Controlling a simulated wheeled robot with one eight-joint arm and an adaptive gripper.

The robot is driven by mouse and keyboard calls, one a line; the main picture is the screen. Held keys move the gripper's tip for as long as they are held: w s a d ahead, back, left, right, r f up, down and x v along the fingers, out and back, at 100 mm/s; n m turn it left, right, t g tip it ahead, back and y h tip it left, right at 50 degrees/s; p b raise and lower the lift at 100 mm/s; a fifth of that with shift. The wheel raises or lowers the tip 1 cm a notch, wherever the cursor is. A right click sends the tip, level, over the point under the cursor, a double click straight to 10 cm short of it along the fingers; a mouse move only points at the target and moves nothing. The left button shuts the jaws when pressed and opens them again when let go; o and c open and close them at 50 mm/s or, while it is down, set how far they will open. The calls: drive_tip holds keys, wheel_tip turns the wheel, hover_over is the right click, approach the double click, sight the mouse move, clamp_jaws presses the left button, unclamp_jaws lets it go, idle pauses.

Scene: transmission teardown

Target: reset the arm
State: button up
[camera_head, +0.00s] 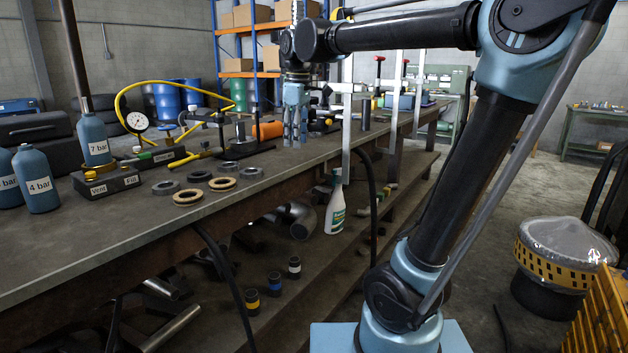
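My arm rises from its blue base at the lower middle, bends at a blue elbow at the top right, and reaches left across the top of the view. My gripper (295,136) hangs at its end, pointing down over the workbench (225,205), near the bench's right-hand part. Its fingers look close together, and the view is too small to show whether they are open or shut. I see no object held in it. Its height above the bench top is hard to judge.
Blue bottles (93,138), a pressure gauge (137,122) and several rings (190,196) lie on the bench left of the gripper. A spray bottle (336,205) stands on the lower shelf. A yellow-banded bin (560,255) stands right. The floor between is mostly clear.

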drive_tip(key=s+d+f+m, duration=0.4)
drive_tip(key=d+f, duration=0.3)
drive_tip(key=d, duration=0.1)
drive_tip(key=s+d+f+m, duration=0.35)
drive_tip(key=d+f, duration=0.25)
drive_tip(key=d, duration=0.2)
drive_tip(key=s+d+f+m, duration=0.3)
drive_tip(key=s+d+f, duration=0.1)
drive_tip(key=f, duration=0.4)
drive_tip(key=s+d+f+m+t, duration=0.1)
drive_tip(key=s+d+f+m, duration=0.3)
drive_tip(key=s+f, duration=0.3)
drive_tip(key=shift+f+h, duration=0.3)
drive_tip(key=shift+f, duration=0.2)
drive_tip(key=shift+d, duration=0.1)
drive_tip(key=shift+w+f, duration=0.2)
drive_tip(key=shift+w, duration=0.25)
